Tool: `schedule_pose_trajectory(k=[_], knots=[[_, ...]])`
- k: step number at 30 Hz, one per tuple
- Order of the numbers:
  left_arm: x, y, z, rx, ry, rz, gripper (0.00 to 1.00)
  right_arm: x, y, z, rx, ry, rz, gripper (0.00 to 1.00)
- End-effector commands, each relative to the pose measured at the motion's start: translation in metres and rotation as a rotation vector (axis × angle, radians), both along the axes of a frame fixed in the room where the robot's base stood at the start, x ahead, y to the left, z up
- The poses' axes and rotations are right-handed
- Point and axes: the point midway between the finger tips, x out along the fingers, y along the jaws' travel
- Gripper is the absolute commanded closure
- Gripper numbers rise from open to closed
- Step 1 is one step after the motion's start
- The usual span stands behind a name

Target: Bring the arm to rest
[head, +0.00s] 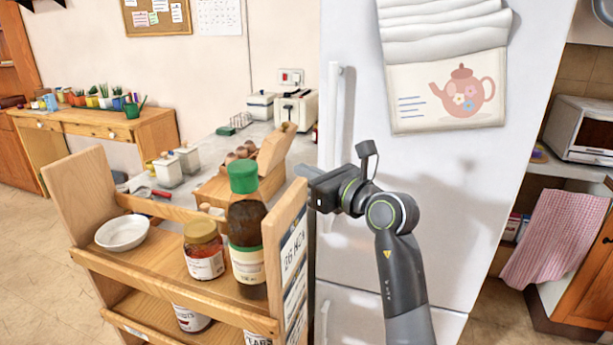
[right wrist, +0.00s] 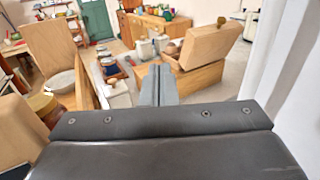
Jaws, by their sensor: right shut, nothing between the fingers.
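My right arm rises from the lower right of the head view, in front of the white fridge door (head: 440,200). My right gripper (head: 305,172) points left at its end, just above and behind the top of the wooden cart's right side panel. In the right wrist view its two grey fingers (right wrist: 159,84) are together with nothing between them. Whether the gripper touches the cart panel cannot be told. My left gripper is in neither view.
The wooden cart (head: 170,260) holds a green-capped bottle (head: 246,225), a red-brown jar (head: 203,250) and a white bowl (head: 122,233). A wooden box with eggs (head: 240,152) and a toaster (head: 296,108) stand on the counter behind. The fridge handle (head: 332,130) is close by.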

Motion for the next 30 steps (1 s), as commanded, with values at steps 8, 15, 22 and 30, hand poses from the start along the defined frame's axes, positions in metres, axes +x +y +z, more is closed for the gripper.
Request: schedule_pose_trajectory(k=[8, 15, 22, 30], knots=[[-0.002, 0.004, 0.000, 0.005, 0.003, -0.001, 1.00, -0.001, 0.000, -0.029, 0.091, 0.089, 0.039, 1.00], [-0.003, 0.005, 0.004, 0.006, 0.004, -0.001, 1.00, 0.006, -0.015, -0.114, 0.424, 0.372, 0.096, 1.00], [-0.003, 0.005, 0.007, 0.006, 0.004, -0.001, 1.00, 0.006, -0.064, -0.230, 0.887, 0.721, 0.004, 1.00], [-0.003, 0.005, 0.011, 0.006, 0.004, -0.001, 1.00, -0.034, -0.154, -0.402, 1.464, 1.082, -0.337, 1.00]])
